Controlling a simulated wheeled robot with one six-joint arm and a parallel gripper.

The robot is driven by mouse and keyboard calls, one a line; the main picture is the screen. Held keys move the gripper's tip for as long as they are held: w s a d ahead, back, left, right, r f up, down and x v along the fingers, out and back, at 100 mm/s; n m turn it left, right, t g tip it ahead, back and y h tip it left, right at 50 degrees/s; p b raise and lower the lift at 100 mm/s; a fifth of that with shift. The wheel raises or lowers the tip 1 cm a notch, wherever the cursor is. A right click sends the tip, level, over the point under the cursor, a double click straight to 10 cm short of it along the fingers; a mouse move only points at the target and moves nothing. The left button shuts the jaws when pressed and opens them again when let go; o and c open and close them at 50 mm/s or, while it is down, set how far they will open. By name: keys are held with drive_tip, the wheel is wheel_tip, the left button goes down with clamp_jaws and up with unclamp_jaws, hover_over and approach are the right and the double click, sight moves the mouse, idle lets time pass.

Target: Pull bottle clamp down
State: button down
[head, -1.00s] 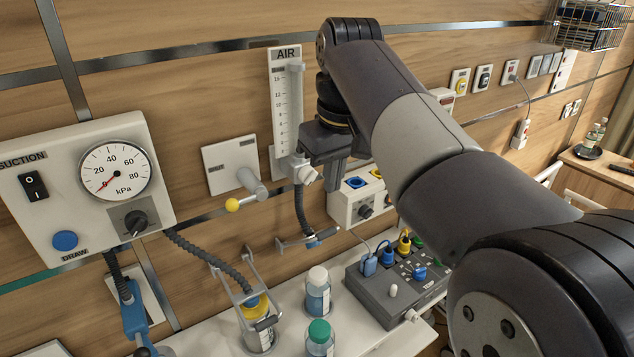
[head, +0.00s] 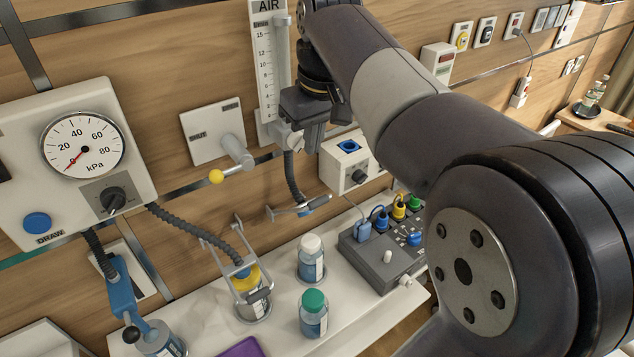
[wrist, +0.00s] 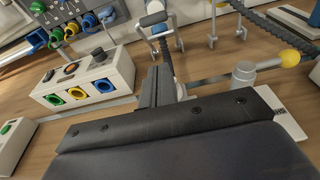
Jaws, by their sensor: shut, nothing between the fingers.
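A metal wire bottle clamp (head: 236,270) with a dark grip stands around a yellow-capped bottle (head: 246,284) on the white shelf. A corrugated hose runs to that bottle. A second, smaller metal clamp (head: 299,208) sits at the end of the hose below the AIR flowmeter. My gripper (head: 313,142) is shut and empty, in front of the wall near the lower end of the flowmeter, above and to the right of the bottle clamp, apart from it. In the wrist view the shut gripper (wrist: 157,82) shows in the middle, partly hidden by my own wrist.
A white-capped bottle (head: 311,258) and a green-capped bottle (head: 313,314) stand right of the clamp. A grey socket box (head: 380,262) is further right. A lever with a yellow ball (head: 216,177) juts from the wall. The suction gauge panel (head: 75,160) is left.

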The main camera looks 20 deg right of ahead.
drive_tip(key=shift+s+d+f+p, duration=0.1)
drive_tip(key=shift+s+f, duration=0.1)
drive_tip(key=shift+f, duration=1.35)
drive_tip(key=shift+s+d+f+p, duration=0.1)
drive_tip(key=shift+s+f+p, duration=0.05)
drive_tip(key=shift+f, duration=1.4)
drive_tip(key=shift+s+f+p, duration=0.1)
drive_tip(key=shift+s+f, duration=0.1)
drive_tip(key=shift+f, duration=1.35)
drive_tip(key=shift+f, duration=0.1)
